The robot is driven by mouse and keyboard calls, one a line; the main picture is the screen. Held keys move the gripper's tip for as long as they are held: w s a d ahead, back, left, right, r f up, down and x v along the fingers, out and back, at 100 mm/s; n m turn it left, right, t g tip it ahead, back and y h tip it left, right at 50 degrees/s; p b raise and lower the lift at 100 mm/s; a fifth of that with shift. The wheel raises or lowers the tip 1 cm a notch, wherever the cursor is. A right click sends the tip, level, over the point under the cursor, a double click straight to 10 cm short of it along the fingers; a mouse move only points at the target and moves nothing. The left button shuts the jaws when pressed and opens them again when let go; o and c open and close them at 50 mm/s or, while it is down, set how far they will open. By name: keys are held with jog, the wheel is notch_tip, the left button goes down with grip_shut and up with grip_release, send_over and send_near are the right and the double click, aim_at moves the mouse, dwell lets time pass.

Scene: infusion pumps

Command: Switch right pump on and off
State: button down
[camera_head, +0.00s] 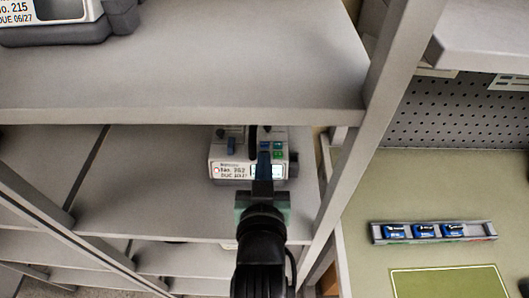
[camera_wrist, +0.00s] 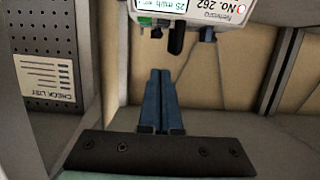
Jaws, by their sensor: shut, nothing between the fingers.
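A white pump (camera_head: 230,170) labelled No. 262 stands on the lower shelf, right of the other visible pump. In the wrist view the pump (camera_wrist: 205,12) appears upside down at the top edge, partly cut off. The fingertips (camera_wrist: 160,72) there lie apart from it in the picture; contact cannot be told.
Another pump (camera_head: 60,25), labelled No. 215, sits on the upper shelf (camera_head: 200,70), partly cut off. A shelf post (camera_head: 350,180) stands close right of my arm. Further right are a green bench (camera_head: 430,195) with a tray (camera_head: 378,239) of small blue items and a pegboard (camera_head: 460,110).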

aim_at(264, 148)
jog(key=p+x, duration=0.1)
jog(key=x, duration=0.5)
jog(key=shift+r, duration=0.15)
notch_tip(264, 148, down, 3)
jog(key=shift+w+r+p, duration=0.1)
jog(key=shift+r+p, duration=0.05)
jog(key=shift+p, duration=0.15)
jog(key=shift+f, duration=0.8)
jog(key=shift+f+b, duration=0.65)
jog(key=shift+f, duration=0.3)
notch_tip(264, 148, up, 5)
jog(key=p, duration=0.3)
jog(key=shift+w+f, duration=0.1)
jog(key=shift+f, duration=0.1)
jog(key=b+v, duration=0.2)
jog(key=v, duration=0.8)
